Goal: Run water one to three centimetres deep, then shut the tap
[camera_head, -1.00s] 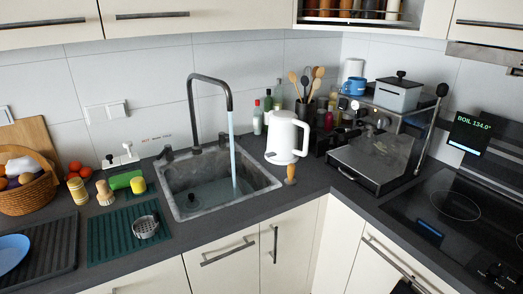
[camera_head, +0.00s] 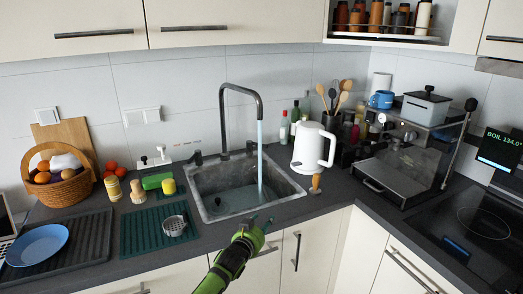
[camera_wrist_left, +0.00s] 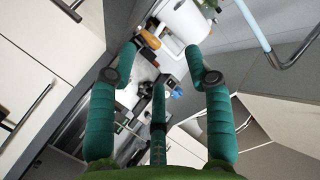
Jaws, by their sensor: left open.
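The dark gooseneck tap (camera_head: 241,88) stands behind the grey sink (camera_head: 288,196). A pale blue water stream (camera_head: 260,160) falls from its spout into the sink; the stream also shows in the left wrist view (camera_wrist_left: 253,24). Some water (camera_head: 230,204) lies in the basin; I cannot read its depth. Dark tap fittings (camera_head: 197,158) stand beside the tap base. My left gripper (camera_head: 257,223) is in front of the sink's front edge, apart from the tap. In the left wrist view (camera_wrist_left: 162,50) its green fingers are spread and empty. My right gripper is out of view.
A white kettle (camera_head: 309,146) and a wooden-handled item (camera_head: 316,184) stand right of the sink. A green mat (camera_head: 140,234) with a metal strainer (camera_head: 174,226) lies left. Bottles and a coffee machine (camera_head: 404,170) fill the back right.

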